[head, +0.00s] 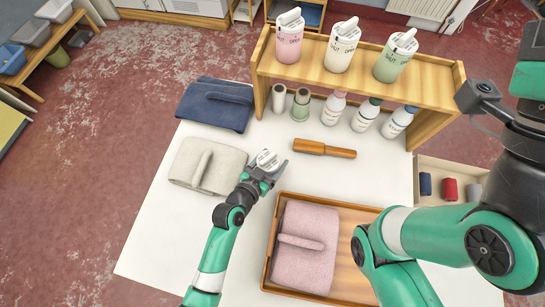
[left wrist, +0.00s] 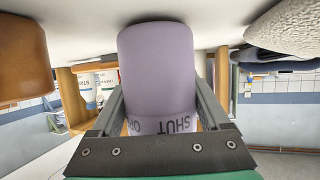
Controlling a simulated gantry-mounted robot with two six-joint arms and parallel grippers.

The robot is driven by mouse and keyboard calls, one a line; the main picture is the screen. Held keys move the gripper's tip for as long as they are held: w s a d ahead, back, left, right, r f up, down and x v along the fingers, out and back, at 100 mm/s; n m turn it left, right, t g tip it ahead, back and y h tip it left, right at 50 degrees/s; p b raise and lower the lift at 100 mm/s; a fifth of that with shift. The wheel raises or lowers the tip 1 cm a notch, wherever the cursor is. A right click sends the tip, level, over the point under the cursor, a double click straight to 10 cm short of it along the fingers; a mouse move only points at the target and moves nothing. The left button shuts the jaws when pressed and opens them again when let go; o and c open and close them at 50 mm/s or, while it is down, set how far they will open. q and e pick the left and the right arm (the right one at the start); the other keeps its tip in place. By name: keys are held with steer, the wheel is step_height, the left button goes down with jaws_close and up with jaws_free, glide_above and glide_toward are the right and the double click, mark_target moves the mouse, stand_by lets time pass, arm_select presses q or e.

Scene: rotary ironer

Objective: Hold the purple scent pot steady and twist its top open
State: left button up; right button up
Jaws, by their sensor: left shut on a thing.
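The purple scent pot (left wrist: 157,60) fills the middle of the left wrist view, with a pale lettered band reading SHUT near the gripper's base. In the head view its white top (head: 267,160) shows at the tip of my left gripper (head: 264,170); most of its body is hidden. My left gripper is shut on the pot, one finger (left wrist: 158,88) on each side. The pot's far end is close to the white table; I cannot tell whether it touches. My right arm comes in from the right in the head view, but its gripper is out of sight.
A wooden shelf (head: 362,63) at the back holds pink, white and green pots, with several bottles beneath. A wooden-handled tool (head: 324,148) lies right of the pot. A cream folded cloth (head: 190,178) lies left, a blue one (head: 215,104) behind. A tray (head: 268,262) with pink cloth is in front.

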arm_select(q)
steer(key=shift+f, duration=0.25)
stand_by(0.4)
steer(key=o, duration=1.2)
steer(key=shift+r, duration=0.15)
steer(key=shift+r, duration=0.2)
steer(key=c, duration=1.3)
steer(key=shift+c, duration=0.2)
